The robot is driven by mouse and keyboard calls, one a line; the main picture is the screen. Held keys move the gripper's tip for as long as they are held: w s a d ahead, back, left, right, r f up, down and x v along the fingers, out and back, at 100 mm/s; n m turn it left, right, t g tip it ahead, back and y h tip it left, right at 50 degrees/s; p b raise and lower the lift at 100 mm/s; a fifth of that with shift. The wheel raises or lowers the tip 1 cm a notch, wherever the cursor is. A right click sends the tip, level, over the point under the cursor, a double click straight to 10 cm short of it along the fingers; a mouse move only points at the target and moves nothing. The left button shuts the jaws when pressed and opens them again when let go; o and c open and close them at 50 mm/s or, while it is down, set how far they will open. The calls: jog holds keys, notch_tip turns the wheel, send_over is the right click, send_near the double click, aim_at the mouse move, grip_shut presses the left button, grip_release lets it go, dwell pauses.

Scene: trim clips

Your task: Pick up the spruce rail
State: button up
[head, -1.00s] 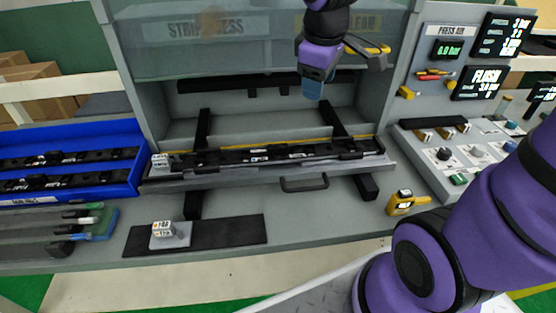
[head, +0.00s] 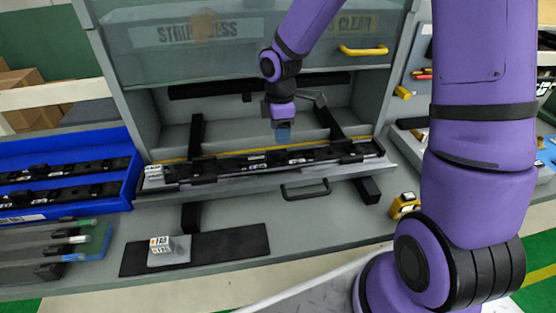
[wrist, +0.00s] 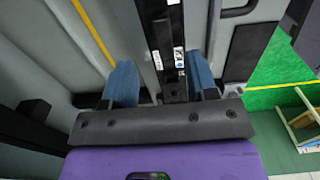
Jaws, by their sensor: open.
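A long black rail (head: 265,162) with small white labels lies in the grey pull-out tray (head: 240,184) of the press. I take it for the spruce rail, but cannot read its name. My gripper (head: 283,136) is over the middle of this rail, pointing down. In the wrist view, my gripper (wrist: 162,80) is open, with one blue finger on each side of the rail (wrist: 163,45). I cannot tell whether the fingertips are level with the rail or above it. The rail shows no clear lift from the tray.
A blue bin (head: 128,170) at left holds more black rails. Strips with coloured ends (head: 50,258) lie before it. A grey labelled block (head: 168,250) stands on a black mat (head: 222,250). A yellow device (head: 404,205) stands at right. The raised press window (head: 240,60) hangs above.

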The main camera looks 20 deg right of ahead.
aim_at(278, 151)
jog(key=f, duration=0.8)
jog(key=shift+s+a, duration=0.1)
jog(key=shift+a, duration=0.25)
grip_shut()
